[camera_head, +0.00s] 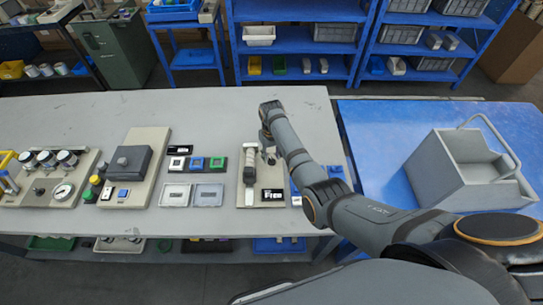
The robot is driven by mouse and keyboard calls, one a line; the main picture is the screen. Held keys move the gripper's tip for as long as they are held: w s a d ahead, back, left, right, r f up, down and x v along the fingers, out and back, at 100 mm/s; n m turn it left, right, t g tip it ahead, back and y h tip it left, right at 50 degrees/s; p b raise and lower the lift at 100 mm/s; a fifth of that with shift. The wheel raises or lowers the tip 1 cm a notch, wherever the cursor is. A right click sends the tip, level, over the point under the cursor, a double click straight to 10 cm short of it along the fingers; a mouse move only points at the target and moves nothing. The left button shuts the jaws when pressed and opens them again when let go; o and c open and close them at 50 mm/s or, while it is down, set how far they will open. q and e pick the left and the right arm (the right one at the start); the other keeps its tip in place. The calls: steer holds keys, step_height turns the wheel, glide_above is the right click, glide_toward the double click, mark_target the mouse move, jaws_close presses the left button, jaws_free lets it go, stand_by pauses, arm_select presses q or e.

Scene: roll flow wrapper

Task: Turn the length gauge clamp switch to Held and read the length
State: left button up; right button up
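The length gauge is a beige panel (246,222) near the right end of the grey table. A pale, dark-tipped bar lies along it, and a black label (271,195) at its front right appears to read "FREE". My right gripper (267,156) points down over the back part of this panel. It is small and partly hidden by my own wrist, so I cannot tell whether its fingers are open or touch anything. The clamp switch cannot be made out clearly, and no length reading is legible. My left gripper is not in view.
Left of the gauge are two small trays (209,195), coloured blocks (197,163) and a panel with a dark box (132,160). A panel with jars and a dial (64,190) stands further left. A grey bin (440,175) sits on the blue table (370,130) at right.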

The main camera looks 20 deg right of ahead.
steer(key=shift+s+f, duration=0.1)
steer(key=shift+f, duration=0.35)
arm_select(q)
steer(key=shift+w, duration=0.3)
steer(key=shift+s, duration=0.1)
arm_select(e)
steer(key=shift+c, duration=0.4)
